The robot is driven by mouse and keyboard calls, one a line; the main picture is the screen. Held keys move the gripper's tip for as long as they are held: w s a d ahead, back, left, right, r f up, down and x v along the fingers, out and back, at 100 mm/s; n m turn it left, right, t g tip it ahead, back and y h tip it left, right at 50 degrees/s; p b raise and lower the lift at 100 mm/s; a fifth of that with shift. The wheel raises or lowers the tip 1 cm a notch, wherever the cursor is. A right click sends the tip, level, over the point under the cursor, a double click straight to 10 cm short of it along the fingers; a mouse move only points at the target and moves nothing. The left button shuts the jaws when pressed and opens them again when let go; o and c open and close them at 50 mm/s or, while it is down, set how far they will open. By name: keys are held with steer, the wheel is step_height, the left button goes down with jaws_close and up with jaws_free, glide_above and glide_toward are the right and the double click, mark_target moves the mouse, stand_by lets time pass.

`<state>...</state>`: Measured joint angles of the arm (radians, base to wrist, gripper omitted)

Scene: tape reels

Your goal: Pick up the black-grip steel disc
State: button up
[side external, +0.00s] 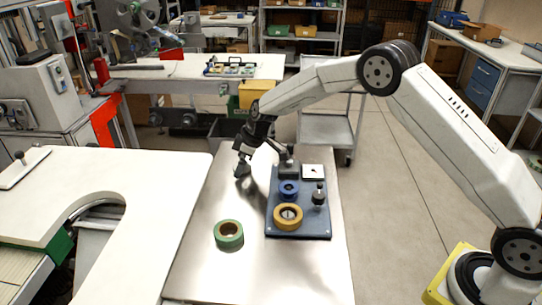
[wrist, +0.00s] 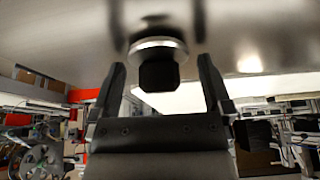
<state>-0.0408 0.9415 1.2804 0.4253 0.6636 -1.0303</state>
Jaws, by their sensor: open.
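The steel disc with its black grip (wrist: 157,75) shows in the wrist view, its bright metal rim against the steel surface. My gripper (wrist: 160,72) is open, with one finger on each side of the black grip and a visible gap at both sides. In the side external view my gripper (side external: 263,162) is low over the steel table, at the far end of the blue-grey board. I cannot clearly make out the disc there.
The steel table (side external: 205,260) carries a green tape reel (side external: 229,242). The table's near end is clear.

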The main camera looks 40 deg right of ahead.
steer(key=c, duration=1.3)
steer(key=shift+o, duration=0.2)
steer(key=shift+r, duration=0.1)
steer(key=shift+r, duration=0.75)
steer(key=s+d+r, duration=0.1)
steer(key=s+r, duration=1)
steer(key=s, duration=0.3)
steer(key=shift+d+r, duration=0.2)
